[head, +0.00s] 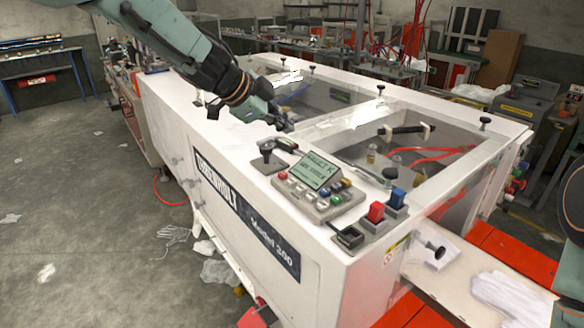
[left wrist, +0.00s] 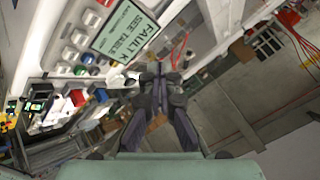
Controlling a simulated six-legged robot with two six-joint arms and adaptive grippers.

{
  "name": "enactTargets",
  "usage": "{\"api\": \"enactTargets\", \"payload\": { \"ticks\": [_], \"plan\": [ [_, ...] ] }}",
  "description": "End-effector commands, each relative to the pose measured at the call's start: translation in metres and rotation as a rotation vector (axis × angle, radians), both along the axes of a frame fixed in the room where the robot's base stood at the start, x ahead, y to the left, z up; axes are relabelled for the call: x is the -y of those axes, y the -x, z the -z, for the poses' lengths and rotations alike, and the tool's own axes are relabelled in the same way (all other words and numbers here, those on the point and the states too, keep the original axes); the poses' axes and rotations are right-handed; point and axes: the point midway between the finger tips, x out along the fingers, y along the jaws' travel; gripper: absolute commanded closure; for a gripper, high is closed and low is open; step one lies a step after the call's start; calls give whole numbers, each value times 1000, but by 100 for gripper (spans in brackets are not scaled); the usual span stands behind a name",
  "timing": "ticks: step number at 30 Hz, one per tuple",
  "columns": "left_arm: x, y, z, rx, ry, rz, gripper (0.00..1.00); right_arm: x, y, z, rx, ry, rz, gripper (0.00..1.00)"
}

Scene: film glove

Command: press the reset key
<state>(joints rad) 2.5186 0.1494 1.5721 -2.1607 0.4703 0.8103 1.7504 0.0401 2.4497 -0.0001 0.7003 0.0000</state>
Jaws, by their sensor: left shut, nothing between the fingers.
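A grey control panel (head: 313,188) sits on top of the white machine, with a green display (head: 314,171) and rows of small red, white, green, yellow and blue keys (head: 320,197). No key's label is readable, so I cannot tell which one is the reset key. My left gripper (head: 287,126) is shut and empty, behind the panel in the head view. Its closed fingers (left wrist: 159,74) point away in the left wrist view. My right gripper is out of view.
A black joystick (head: 267,152) stands left of the panel. A red switch (head: 376,211) and a blue switch (head: 396,198) stand to its right. A clear-windowed lid with a black handle (head: 407,130) lies behind. White gloves (head: 507,292) lie at the lower right.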

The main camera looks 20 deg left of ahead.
Motion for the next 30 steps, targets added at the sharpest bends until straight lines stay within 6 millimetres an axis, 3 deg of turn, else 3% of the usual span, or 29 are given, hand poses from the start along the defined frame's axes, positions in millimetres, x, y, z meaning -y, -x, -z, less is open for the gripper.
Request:
{"api": "enactTargets", "payload": {
  "ticks": [5, 20, 26, 30],
  "plan": [
    [-8, 4, 4, -24, -12, -34, 100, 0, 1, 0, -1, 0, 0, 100],
    [-7, 6, 7, -37, 7, -54, 100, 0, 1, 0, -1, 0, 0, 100],
    [-6, 5, 28, -40, 7, -52, 100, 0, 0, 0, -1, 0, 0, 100],
    [-6, 3, 45, -36, 6, -51, 100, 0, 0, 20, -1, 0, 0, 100]
  ]
}}
